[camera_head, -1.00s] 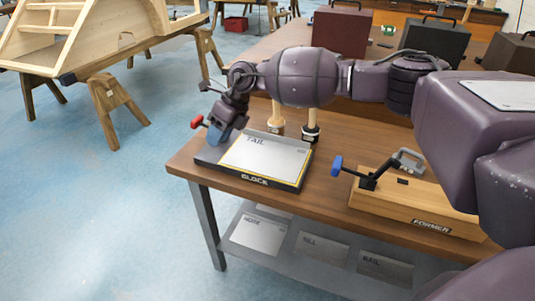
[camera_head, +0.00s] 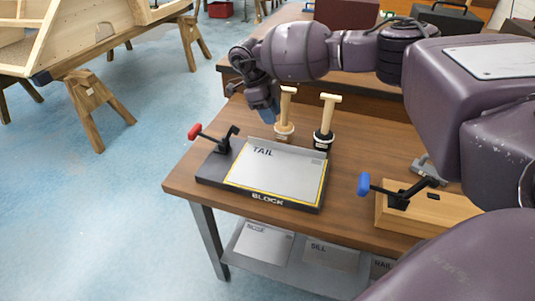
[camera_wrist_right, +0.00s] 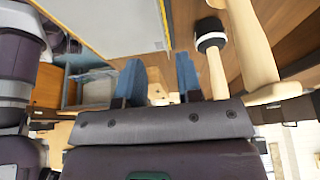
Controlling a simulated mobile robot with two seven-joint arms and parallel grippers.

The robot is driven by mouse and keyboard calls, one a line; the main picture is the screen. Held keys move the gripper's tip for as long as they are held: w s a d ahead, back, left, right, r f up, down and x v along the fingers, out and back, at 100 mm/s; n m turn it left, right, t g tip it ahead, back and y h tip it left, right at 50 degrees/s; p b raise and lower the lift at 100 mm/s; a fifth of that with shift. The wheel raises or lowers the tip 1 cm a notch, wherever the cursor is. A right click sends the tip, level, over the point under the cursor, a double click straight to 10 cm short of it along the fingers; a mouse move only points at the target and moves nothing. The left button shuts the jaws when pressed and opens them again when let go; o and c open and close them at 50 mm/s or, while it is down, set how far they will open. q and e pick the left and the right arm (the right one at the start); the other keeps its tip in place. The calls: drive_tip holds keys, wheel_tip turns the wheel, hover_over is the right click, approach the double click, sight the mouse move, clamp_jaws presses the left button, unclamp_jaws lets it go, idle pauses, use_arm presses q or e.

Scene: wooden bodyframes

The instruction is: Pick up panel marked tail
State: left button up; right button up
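The panel marked TAIL (camera_head: 278,172) is a light grey sheet with a yellow edge. It lies flat in the dark fixture marked BLOCK (camera_head: 215,183) near the table's left corner. A clamp with a red handle (camera_head: 194,131) is at the fixture's left. My right gripper (camera_head: 264,112) is above and behind the panel, apart from it. In the right wrist view its two blue fingers (camera_wrist_right: 158,80) stand apart with nothing between them. The panel (camera_wrist_right: 118,25) shows there at upper left. My left gripper is in neither view.
Two wooden-handled tools (camera_head: 285,112) (camera_head: 326,120) stand upright just behind the panel, close to my right gripper. A wooden fixture with a blue-handled clamp (camera_head: 364,184) is to the right. More marked panels (camera_head: 262,245) lie on the shelf below. Bare table top (camera_head: 190,165) lies left of the fixture.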

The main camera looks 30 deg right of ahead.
sight(278, 167)
drive_tip(key=x, duration=0.4)
drive_tip(key=shift+d+f, duration=0.15)
drive_tip(key=shift+f, duration=0.25)
drive_tip(key=shift+s+d+f, duration=0.2)
drive_tip(key=shift+s+f, duration=0.1)
drive_tip(key=shift+f, duration=0.3)
drive_tip(key=x, duration=0.4)
drive_tip(key=shift+s+d+f, duration=0.1)
drive_tip(key=shift+s+f, duration=0.05)
drive_tip(key=shift+f, duration=0.05)
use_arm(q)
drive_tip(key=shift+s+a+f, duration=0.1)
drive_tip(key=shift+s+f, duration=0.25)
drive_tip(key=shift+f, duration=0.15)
use_arm(e)
clamp_jaws()
